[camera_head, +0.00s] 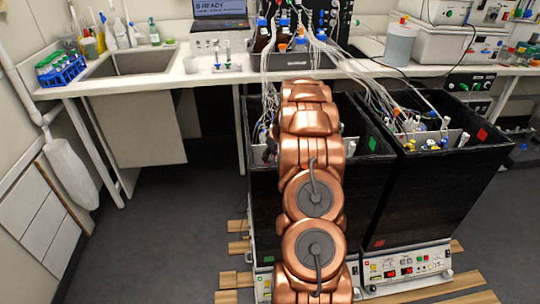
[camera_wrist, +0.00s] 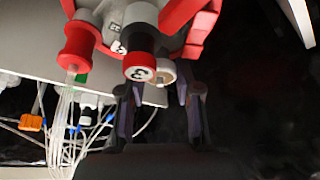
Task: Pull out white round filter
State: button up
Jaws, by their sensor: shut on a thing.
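In the wrist view, my gripper (camera_wrist: 158,92) reaches up from the bottom, with one dark finger on each side of a pale round piece. This piece looks like the white round filter (camera_wrist: 164,75), and the fingers are shut on it. It is partly hidden by a black-and-red numbered port (camera_wrist: 140,66) in front of it. The port sits on a red and grey vessel head (camera_wrist: 182,18). In the head view, my copper arm reaches over the left black shaker box (camera_head: 367,180), and my gripper is hidden behind it.
A second black shaker box (camera_head: 440,195) stands to the right. Thin tubes (camera_head: 355,75) run from the bench bottles into both boxes. In the wrist view, a red port (camera_wrist: 77,45) with tubing hangs left of my gripper. The dark area right of it is mostly clear.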

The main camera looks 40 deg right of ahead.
grip_shut()
jog(key=shift+r+b, duration=0.5)
jog(key=shift+r, duration=0.85)
dwell(0.3)
jog(key=shift+r, duration=1.35)
